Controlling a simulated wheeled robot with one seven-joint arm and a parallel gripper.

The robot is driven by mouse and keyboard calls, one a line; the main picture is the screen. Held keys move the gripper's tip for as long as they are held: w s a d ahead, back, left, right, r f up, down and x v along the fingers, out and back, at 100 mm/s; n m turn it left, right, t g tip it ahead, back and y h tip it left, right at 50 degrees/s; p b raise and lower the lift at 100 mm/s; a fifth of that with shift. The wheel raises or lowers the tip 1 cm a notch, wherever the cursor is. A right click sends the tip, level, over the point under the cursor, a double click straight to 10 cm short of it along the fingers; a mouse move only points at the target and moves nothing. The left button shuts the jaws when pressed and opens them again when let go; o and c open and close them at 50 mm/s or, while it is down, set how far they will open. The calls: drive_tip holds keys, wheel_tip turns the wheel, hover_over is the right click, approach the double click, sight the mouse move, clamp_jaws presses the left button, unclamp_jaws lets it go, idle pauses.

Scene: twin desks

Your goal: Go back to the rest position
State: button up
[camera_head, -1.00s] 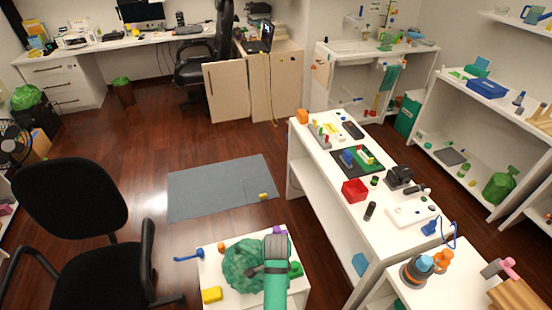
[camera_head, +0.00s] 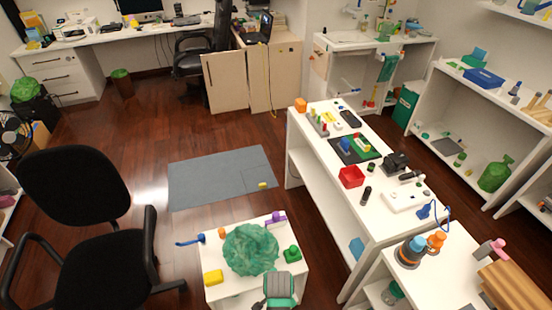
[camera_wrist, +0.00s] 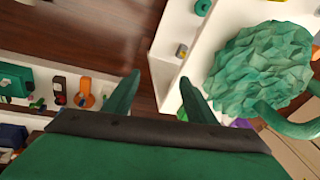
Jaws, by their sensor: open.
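My gripper (camera_wrist: 160,92) is open in the wrist view, with its two green fingers apart and nothing between them. In the head view my green arm end (camera_head: 280,288) shows at the bottom, over the front edge of a small white table (camera_head: 232,288). A crumpled green bag-like lump (camera_head: 250,250) sits on that table, apart from my gripper. The lump also shows on the right of the wrist view (camera_wrist: 262,68). The fingertips cannot be made out in the head view.
A black chair (camera_head: 80,200) stands at left. A long white workbench (camera_head: 325,170) stands at right. Floor around the grey mat (camera_head: 220,178) is clear.

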drive_tip(key=s+r+n+t, duration=0.3)
drive_tip(key=s+n+t, duration=0.3)
drive_tip(key=s, duration=0.8)
drive_tip(key=s+r+n+t, duration=0.3)
drive_tip(key=s+r, duration=0.3)
drive_tip(key=r, duration=0.5)
drive_tip(key=s+a+r+n+t, duration=0.1)
drive_tip(key=s+r, duration=0.4)
drive_tip(key=r, duration=0.6)
drive_tip(key=n+t, duration=0.1)
drive_tip(key=t, duration=0.1)
drive_tip(key=shift+s+a+r+n+t, duration=0.2)
drive_tip(key=shift+s+r+n+t, duration=0.1)
drive_tip(key=shift+s+n, duration=0.1)
drive_tip(key=shift+w, duration=0.15)
drive_tip(key=shift+a, duration=0.15)
